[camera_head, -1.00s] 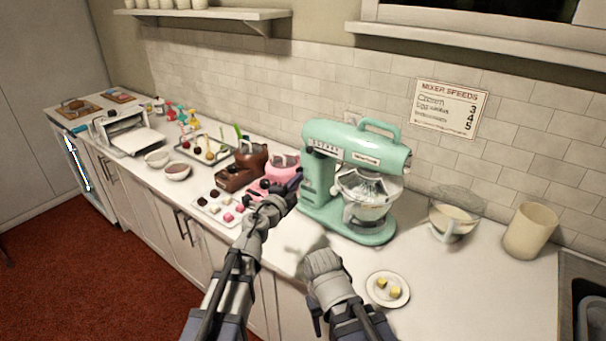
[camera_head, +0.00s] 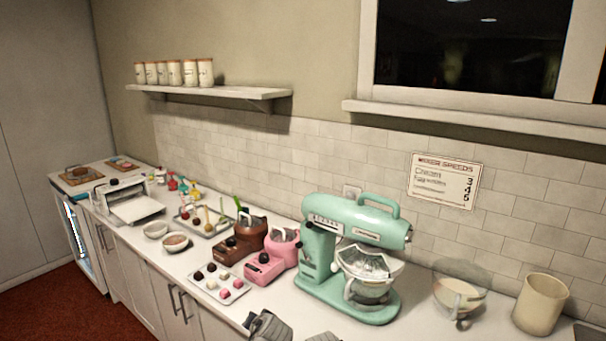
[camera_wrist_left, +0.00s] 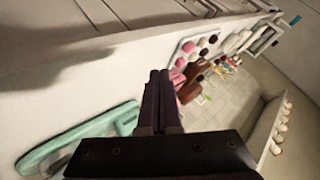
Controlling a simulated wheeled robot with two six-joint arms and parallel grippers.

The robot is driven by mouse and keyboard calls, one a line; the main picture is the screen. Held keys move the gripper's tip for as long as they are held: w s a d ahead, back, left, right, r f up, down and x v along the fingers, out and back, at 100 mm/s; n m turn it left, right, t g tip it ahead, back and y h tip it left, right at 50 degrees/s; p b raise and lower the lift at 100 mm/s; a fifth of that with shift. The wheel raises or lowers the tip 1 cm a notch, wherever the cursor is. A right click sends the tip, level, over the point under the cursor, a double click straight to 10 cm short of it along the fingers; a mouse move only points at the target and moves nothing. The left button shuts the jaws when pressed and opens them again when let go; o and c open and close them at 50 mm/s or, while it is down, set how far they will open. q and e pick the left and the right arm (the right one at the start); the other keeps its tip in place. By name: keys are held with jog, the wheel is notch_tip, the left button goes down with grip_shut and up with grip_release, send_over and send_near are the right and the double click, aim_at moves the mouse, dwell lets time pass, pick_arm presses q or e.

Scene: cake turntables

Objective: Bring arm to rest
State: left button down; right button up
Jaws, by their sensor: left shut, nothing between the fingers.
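My left gripper (camera_wrist_left: 160,98) shows in the left wrist view with its two dark fingers pressed together and nothing between them. In the head view only grey parts of my arms show at the bottom edge, low in front of the mint stand mixer (camera_head: 355,255). The left gripper's fingers cannot be made out there. My right gripper is not visible in either view. In the left wrist view a mint part of the mixer (camera_wrist_left: 75,140) lies to the left of the fingers.
A pink machine (camera_head: 272,255), a brown machine (camera_head: 240,238) and a tray of sweets (camera_head: 220,292) stand left of the mixer. A glass bowl (camera_head: 458,296) and a beige canister (camera_head: 540,304) stand right of it. A wall shelf (camera_head: 215,92) holds several jars.

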pick_arm(q)
jog(key=s+d+f+g+h, duration=0.1)
jog(key=s+d+f+g, duration=0.1)
jog(key=s, duration=0.4)
jog(key=s+d+f+g+h, duration=0.1)
jog(key=s+d+f+g, duration=0.1)
jog(key=s, duration=0.5)
jog(key=s+d+f+g+h, duration=0.1)
jog(key=s+d+f+g, duration=0.2)
jog(key=s+f+g, duration=0.1)
jog(key=s+g, duration=0.1)
jog(key=s, duration=0.1)
jog(key=shift+s+n, duration=0.3)
jog(key=shift+s, duration=0.1)
